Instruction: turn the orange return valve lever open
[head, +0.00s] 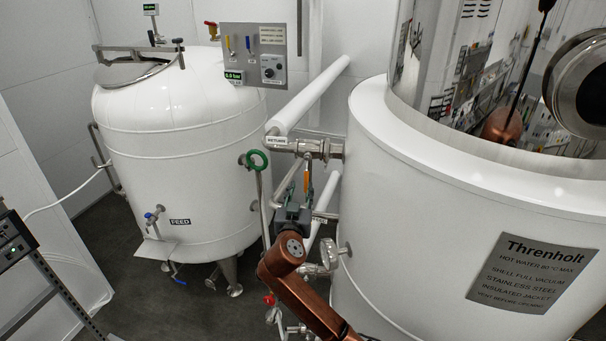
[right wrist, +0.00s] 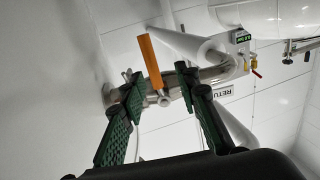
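The orange return valve lever (head: 308,180) hangs down from the steel valve on the pipe labelled RETURN (head: 279,141), between the two tanks. My right gripper (head: 293,201) is just below the valve, close to the lever's lower end. In the right wrist view the orange lever (right wrist: 150,62) shows between the two green fingertips (right wrist: 158,82), nearer the left one. The fingers are apart, and I cannot tell whether either touches the lever. My left gripper is not in view.
A white FEED tank (head: 180,150) stands at the left. A large white jacketed tank (head: 425,220) is close at the right. A green ring handle (head: 257,160) is left of the valve. A control panel (head: 254,52) is above, and a white pipe (head: 312,95) slants behind.

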